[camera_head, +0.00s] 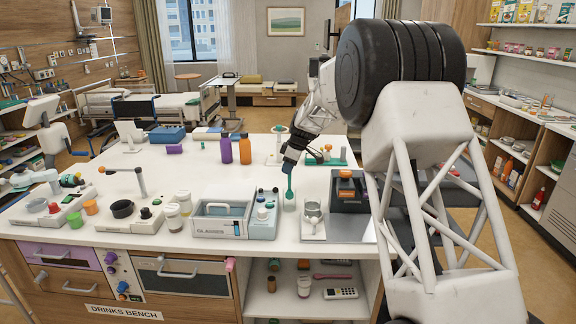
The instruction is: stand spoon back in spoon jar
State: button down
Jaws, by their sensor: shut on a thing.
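My gripper (288,163) points down over the right part of the white bench and is shut on a teal spoon (289,182). The spoon hangs nearly upright with its wider end down. Its lower end shows just above or at the bench top; I cannot tell whether it touches anything. A small grey jar-like vessel (312,212) stands on a pale plate to the right of the spoon. I cannot tell for sure that it is the spoon jar. The upper end of the spoon is hidden in my gripper.
A blue-grey box labelled GLASSES (221,211) and a unit with knobs (264,213) stand left of the spoon. A dark machine (350,192) stands to the right. Purple (226,148) and orange (245,149) bottles stand behind. The bench middle (185,172) is mostly clear.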

jog(key=shift+f, duration=0.15)
jog(key=c, duration=1)
grip_release()
jog(key=shift+v, duration=3.9)
jog(key=shift+s, duration=0.1)
